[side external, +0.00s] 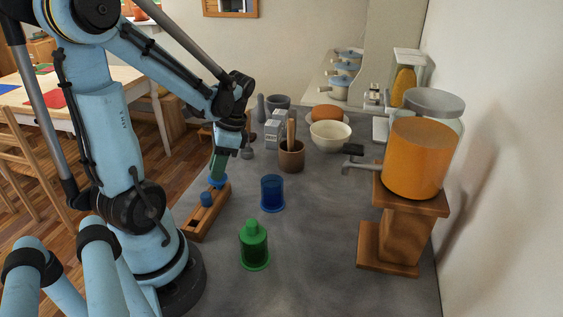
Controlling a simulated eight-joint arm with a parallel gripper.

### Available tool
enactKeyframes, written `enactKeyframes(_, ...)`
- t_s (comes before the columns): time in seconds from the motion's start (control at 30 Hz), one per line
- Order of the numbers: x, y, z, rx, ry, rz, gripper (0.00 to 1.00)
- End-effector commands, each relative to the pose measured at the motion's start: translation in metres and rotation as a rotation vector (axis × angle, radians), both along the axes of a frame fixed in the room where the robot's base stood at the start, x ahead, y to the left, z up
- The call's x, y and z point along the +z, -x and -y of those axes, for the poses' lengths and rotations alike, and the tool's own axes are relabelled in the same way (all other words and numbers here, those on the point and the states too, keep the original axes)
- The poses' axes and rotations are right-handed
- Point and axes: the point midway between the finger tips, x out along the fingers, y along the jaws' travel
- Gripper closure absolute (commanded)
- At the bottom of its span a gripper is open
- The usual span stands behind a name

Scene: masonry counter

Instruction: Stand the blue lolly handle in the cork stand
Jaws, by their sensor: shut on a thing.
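My gripper (227,142) is shut on a dark green, block-like lolly (218,163), which hangs below the fingers, slightly tilted. A blue disc-shaped handle part (217,182) shows at its lower end, over the far end of the long brown cork stand (196,228). I cannot tell whether it touches the stand or sits in a hole. A second blue piece (207,198) stands at the stand's middle. A blue cup-shaped mould (271,194) stands right of the stand. A green mould with a narrower top (254,245) stands nearer the camera.
A brown mortar with a pestle (291,156), a pale bowl (330,135) and a grey-white box (279,128) stand behind. An orange drum with a tap (418,158) sits on a wooden stand (393,232) at the right. The counter between the moulds and the drum is clear.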

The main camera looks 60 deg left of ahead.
Motion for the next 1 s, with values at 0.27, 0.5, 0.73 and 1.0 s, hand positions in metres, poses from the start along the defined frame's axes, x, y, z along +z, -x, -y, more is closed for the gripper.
enactKeyframes(0.27,-0.006,0.0,0.0,0.0,0.0,0.0,1.0)
enactKeyframes(0.5,-0.012,0.0,0.0,0.0,0.0,0.0,1.0)
enactKeyframes(0.73,-0.012,0.0,0.0,0.0,0.0,0.0,0.49)
enactKeyframes(1.0,-0.011,0.0,0.0,0.0,0.0,0.0,0.49)
